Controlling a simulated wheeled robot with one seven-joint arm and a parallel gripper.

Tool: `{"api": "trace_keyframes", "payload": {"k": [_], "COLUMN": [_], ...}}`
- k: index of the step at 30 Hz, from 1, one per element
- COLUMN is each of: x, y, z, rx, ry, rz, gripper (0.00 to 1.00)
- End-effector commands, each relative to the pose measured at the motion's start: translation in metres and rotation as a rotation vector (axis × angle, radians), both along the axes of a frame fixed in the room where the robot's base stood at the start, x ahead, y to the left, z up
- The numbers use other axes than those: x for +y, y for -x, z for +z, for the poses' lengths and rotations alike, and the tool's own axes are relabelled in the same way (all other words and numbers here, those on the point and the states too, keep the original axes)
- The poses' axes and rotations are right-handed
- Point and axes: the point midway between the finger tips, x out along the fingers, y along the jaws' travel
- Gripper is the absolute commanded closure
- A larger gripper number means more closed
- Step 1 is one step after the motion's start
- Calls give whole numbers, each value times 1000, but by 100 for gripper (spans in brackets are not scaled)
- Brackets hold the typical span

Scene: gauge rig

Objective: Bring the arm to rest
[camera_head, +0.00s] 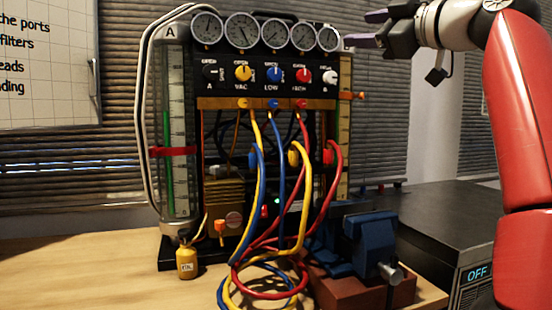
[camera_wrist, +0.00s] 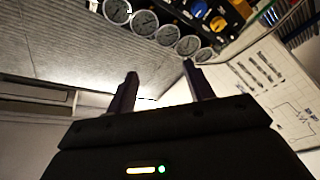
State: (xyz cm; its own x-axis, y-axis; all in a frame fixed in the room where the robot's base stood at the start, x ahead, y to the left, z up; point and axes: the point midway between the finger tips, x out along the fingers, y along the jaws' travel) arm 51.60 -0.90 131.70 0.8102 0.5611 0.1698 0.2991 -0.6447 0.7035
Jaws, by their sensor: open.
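My gripper (camera_head: 364,28) is at the upper right in the head view, beside the right end of the row of gauges on the gauge rig (camera_head: 268,90). Its two fingers are apart with nothing between them. In the wrist view the gripper (camera_wrist: 158,85) also shows two dark fingers spread apart and empty. My red and white arm (camera_head: 520,110) reaches up along the right side of the head view. The rig's round gauges (camera_wrist: 145,22) appear at the top of the wrist view. I cannot tell how far the fingers are from the rig.
Yellow, blue and red hoses (camera_head: 270,292) hang from the rig and coil on the wooden table (camera_head: 110,280). A small yellow bottle (camera_head: 187,264) stands at front left. A blue vise (camera_head: 370,245) sits at right, near a dark box (camera_head: 455,225) marked OFF. A whiteboard (camera_head: 45,60) hangs at left.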

Motion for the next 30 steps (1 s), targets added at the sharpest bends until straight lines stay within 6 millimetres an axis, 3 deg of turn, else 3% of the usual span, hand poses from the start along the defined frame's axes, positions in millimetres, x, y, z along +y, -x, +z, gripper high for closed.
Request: {"api": "trace_keyframes", "payload": {"k": [5,11,14,18,23,30], "x": [38,86,111,138,138,93], "y": [-9,-19,-20,-13,12,78], "z": [-18,-56,-85,-147,-229,-356], "rx": [101,262,369,557,763,1021], "ry": [22,49,61,68,35,-84], "rz": [2,-21,-51,-141,-290,-537], "gripper": [48,48,48,48,48,48]}}
